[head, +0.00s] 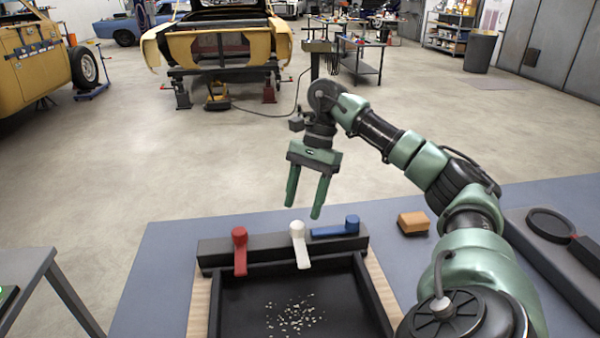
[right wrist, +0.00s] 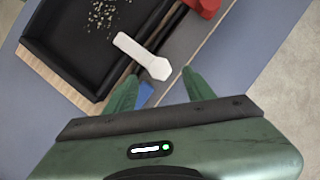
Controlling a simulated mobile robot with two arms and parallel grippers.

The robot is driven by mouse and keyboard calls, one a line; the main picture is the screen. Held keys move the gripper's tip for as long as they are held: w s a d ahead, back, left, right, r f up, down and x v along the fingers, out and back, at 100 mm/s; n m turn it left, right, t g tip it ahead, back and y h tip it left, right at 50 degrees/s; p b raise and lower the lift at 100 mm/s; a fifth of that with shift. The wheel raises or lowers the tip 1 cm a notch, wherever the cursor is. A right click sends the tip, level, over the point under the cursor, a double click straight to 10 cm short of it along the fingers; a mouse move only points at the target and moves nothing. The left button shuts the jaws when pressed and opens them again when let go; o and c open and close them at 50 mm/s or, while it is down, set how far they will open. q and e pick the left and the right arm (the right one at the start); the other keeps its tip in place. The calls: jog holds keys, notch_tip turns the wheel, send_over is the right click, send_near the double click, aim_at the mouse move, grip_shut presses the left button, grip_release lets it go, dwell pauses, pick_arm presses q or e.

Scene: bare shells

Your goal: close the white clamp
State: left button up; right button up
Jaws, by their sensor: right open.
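The white clamp (head: 300,246) is a lever on a black bar at the back of a black tray. Its arm points toward me, out over the tray. My right gripper (head: 303,210) is open and empty, fingers pointing down, above and apart from the white clamp's pivot end. In the right wrist view the white clamp (right wrist: 138,52) lies just beyond the fingertips (right wrist: 159,74), its hexagonal head nearest them. My left gripper is not in view.
A red clamp (head: 240,252) left of the white one also points toward me. A blue clamp (head: 335,231) to the right lies along the bar. The tray (head: 240,312) holds small pale bits. An orange-topped block (head: 413,221) sits on the blue bench (head: 180,250).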

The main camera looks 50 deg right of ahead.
jog(key=shift+v, duration=1.55)
